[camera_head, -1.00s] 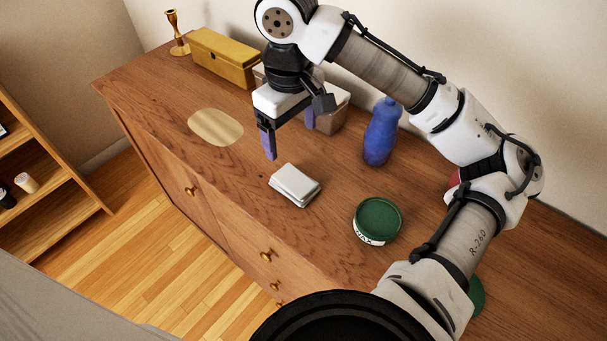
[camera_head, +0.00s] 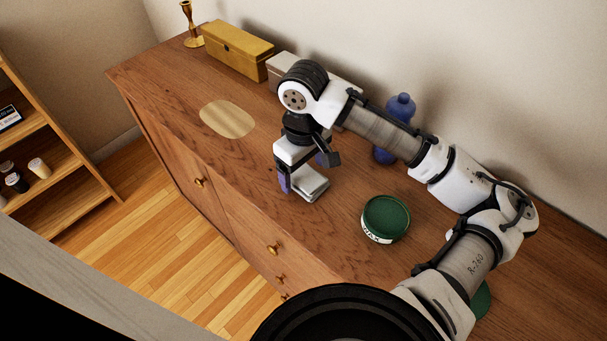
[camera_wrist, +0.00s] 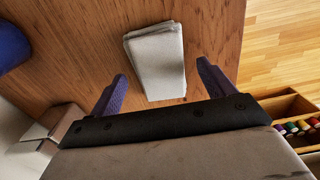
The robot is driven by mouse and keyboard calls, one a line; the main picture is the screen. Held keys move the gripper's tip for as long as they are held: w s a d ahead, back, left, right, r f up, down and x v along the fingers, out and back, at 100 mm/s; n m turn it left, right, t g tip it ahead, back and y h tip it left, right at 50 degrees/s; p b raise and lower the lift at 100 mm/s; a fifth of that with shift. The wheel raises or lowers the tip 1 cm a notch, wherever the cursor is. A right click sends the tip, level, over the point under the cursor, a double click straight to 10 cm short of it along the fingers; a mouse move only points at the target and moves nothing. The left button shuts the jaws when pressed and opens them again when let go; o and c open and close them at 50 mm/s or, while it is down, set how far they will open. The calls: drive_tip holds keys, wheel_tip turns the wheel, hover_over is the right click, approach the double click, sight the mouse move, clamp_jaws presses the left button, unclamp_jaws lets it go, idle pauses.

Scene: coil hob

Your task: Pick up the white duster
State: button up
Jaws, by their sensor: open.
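The white duster (camera_head: 311,186) is a folded, pale grey-white cloth pad lying flat on the wooden cabinet top. In the wrist view the duster (camera_wrist: 157,62) lies just ahead of and between the two purple fingertips. My gripper (camera_head: 300,174) is open and above the duster, partly covering it in the head view. In the wrist view my gripper (camera_wrist: 160,82) has its fingers apart with nothing between them that I can see held.
A green wax tin (camera_head: 386,218) stands right of the duster. A blue bottle (camera_head: 400,106) stands behind, partly hidden by my arm. A yellow box (camera_head: 238,50) and brass candlestick (camera_head: 191,24) are at the back left. A pale oval patch (camera_head: 228,118) marks the clear left surface.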

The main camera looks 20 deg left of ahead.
sight(303, 174)
drive_tip(key=shift+f, duration=0.75)
drive_tip(key=c, duration=1.1)
drive_tip(key=shift+o, duration=0.2)
wheel_tip(303, 174, up, 20)
